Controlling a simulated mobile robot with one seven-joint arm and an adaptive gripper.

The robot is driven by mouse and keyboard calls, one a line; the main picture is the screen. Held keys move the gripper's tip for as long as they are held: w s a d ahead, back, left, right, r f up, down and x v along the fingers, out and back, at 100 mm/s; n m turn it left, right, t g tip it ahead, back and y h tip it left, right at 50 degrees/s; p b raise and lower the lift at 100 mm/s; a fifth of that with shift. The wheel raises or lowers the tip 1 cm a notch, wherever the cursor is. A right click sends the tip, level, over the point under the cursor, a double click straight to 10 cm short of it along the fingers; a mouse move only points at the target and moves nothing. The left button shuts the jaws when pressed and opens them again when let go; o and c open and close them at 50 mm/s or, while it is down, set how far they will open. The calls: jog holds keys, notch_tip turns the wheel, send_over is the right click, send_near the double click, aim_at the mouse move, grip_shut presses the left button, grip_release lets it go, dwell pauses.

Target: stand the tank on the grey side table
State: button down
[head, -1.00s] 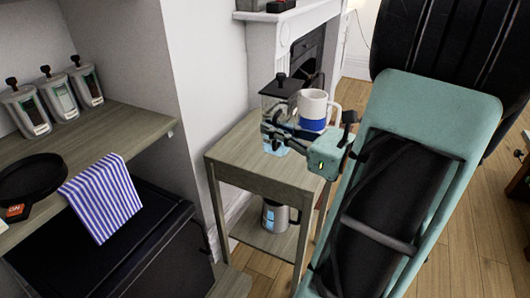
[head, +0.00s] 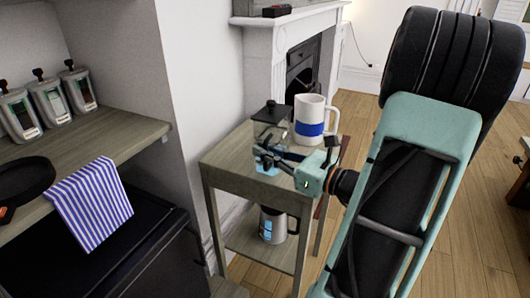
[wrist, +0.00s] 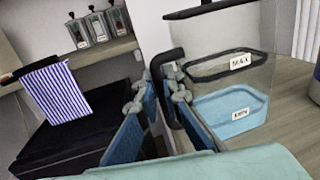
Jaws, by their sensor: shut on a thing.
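The tank (head: 270,138) is a clear container with a black lid, a black handle and blue liquid at the bottom. In the wrist view the tank (wrist: 232,85) shows MAX and MIN labels and looks upright. My gripper (head: 270,155) is shut on its handle; in the wrist view the fingers of my gripper (wrist: 160,88) close around the handle's upper part. The tank is over the top of the grey side table (head: 228,160), near its front. Its base looks at or very close to the tabletop; I cannot tell if it touches.
A white mug with a blue band (head: 310,112) stands on the tabletop behind and right of the tank. A steel jug (head: 275,224) is on the lower shelf. A counter with canisters (head: 50,103) and a striped towel (head: 90,203) is at left. A fireplace (head: 285,45) is behind.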

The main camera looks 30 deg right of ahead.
jog(key=c, duration=2.1)
grip_release()
jog(key=shift+r, duration=0.1)
jog(key=p+v, duration=0.3)
jog(key=v, duration=0.9)
